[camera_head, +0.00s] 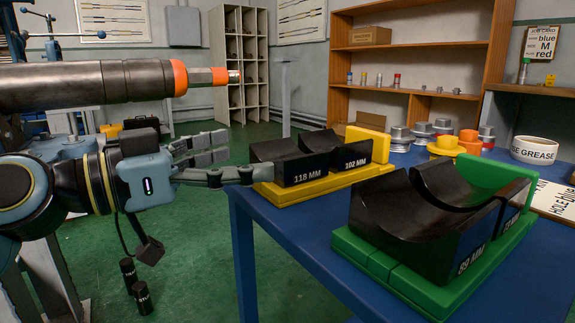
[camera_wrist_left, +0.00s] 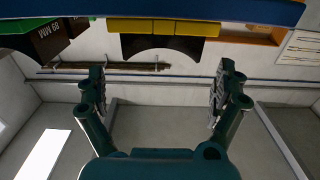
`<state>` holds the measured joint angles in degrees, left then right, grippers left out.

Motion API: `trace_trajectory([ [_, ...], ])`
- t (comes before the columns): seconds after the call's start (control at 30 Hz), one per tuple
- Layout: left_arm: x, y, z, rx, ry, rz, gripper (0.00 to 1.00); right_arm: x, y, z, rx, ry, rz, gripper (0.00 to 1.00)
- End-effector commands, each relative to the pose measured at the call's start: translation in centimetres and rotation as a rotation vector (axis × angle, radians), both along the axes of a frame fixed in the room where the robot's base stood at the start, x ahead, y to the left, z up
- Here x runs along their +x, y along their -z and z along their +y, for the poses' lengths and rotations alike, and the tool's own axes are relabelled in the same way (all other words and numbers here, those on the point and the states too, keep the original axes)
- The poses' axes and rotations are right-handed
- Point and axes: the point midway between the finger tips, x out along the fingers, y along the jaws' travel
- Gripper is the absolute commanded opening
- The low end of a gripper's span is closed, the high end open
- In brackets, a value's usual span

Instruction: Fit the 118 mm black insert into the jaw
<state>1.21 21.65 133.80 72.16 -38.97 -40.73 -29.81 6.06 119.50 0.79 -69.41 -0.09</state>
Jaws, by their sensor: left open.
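The black 118 MM insert (camera_head: 302,172) sits with its hollow upward on a yellow base (camera_head: 318,186) at the near left end of the blue table, beside a 102 MM insert (camera_head: 353,157). My left gripper (camera_head: 238,156) is open, just left of the 118 MM insert. One fingertip overlaps the base's left end in the head view; I cannot tell whether it touches. In the left wrist view, the fingers (camera_wrist_left: 160,72) are wide apart and empty, with a black curved insert (camera_wrist_left: 160,46) beyond them. I cannot make out the jaw. My right gripper is out of view.
A green base (camera_head: 385,285) with 89 MM and another black insert is nearer on the table (camera_head: 275,240). A dark bar with orange bands (camera_head: 120,82) crosses at upper left. Several small parts and a grease tub (camera_head: 534,149) stand behind.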

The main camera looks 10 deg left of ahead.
Motion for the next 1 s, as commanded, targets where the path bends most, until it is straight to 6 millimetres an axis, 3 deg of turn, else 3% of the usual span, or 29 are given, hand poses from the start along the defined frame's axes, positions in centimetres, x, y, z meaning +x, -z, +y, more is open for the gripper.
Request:
trace_trajectory([
  [0.37, 2.2, 0.2, -1.9, -0.007, 0.0, 0.001, 1.0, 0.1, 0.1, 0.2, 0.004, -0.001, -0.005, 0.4],
  [0.6, 4.2, 0.2, -3.8, -0.002, 0.001, 0.002, 1.0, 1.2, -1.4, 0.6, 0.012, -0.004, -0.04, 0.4],
  [0.87, 4.4, 0.2, -4.1, 0.001, 0.001, 0.003, 1.0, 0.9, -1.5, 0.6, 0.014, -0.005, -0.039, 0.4],
  [1.0, 4.4, 0.2, -4.1, 0.001, 0.001, 0.003, 0.86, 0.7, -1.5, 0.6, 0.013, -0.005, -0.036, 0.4],
])
